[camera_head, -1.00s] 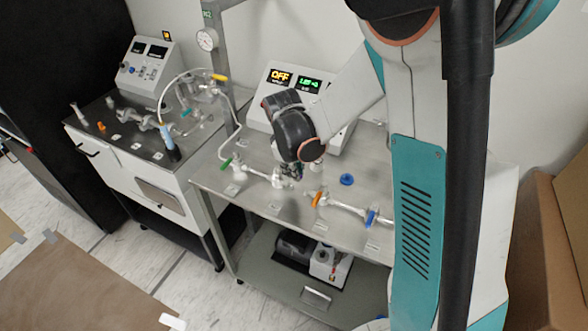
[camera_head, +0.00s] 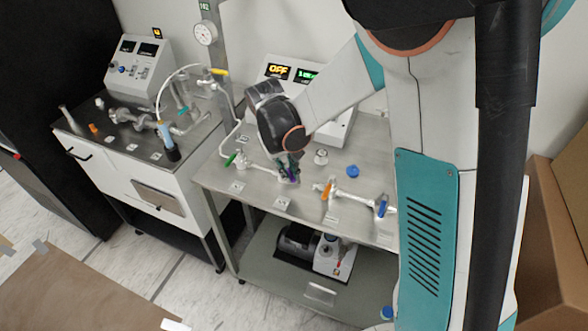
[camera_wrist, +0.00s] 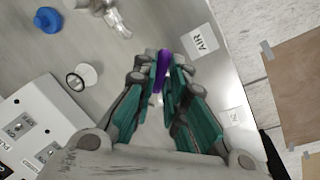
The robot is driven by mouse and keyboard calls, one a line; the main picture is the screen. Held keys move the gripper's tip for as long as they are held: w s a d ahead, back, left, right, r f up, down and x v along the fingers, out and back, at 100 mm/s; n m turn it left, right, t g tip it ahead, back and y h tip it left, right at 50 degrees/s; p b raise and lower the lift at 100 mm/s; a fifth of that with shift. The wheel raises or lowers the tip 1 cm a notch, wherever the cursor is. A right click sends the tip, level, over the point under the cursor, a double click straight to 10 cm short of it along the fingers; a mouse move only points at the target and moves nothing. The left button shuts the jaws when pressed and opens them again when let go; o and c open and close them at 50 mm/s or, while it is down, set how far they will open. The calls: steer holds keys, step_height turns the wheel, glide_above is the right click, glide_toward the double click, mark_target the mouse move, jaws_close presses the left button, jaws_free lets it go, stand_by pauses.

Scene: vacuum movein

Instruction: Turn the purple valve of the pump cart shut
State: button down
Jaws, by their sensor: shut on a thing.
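The purple valve handle (camera_wrist: 163,70) shows in the wrist view between the fingertips of my gripper (camera_wrist: 162,80). My gripper is shut on the handle, with the teal finger pads close on both sides of it. In the head view my gripper (camera_head: 288,168) reaches down to the pipe line on the pump cart (camera_head: 215,177), and a bit of the purple valve (camera_head: 292,173) shows there. The valve's body is mostly hidden by the fingers, so its exact angle is hard to tell.
On the cart are a green valve (camera_head: 230,159), an orange valve (camera_head: 326,190), a blue valve (camera_head: 382,207), a blue cap (camera_head: 352,171) and a white fitting (camera_head: 321,157). A display box (camera_head: 290,75) stands behind. Cardboard boxes (camera_head: 560,225) stand at the right.

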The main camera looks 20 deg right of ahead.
steer(key=a+m, duration=0.1)
steer(key=m, duration=0.2)
steer(key=a+m+g, duration=0.1)
steer(key=m, duration=0.1)
steer(key=shift+w+a+b, duration=0.25)
steer(key=shift+a+b, duration=0.05)
steer(key=shift+a, duration=0.05)
steer(key=shift+w+a+m+g, duration=0.15)
steer(key=shift+w+a+m, duration=0.15)
steer(key=shift+m, duration=0.7)
steer(key=shift+w+a+m+g, duration=0.2)
steer(key=shift+a+m, duration=0.15)
steer(key=shift+m, duration=0.65)
steer(key=c, duration=1.6)
jaws_free()
steer(key=shift+c, duration=0.2)
steer(key=shift+r, duration=0.1)
steer(key=v, duration=1.2)
steer(key=shift+s+d, duration=0.1)
steer(key=shift+d, duration=0.15)
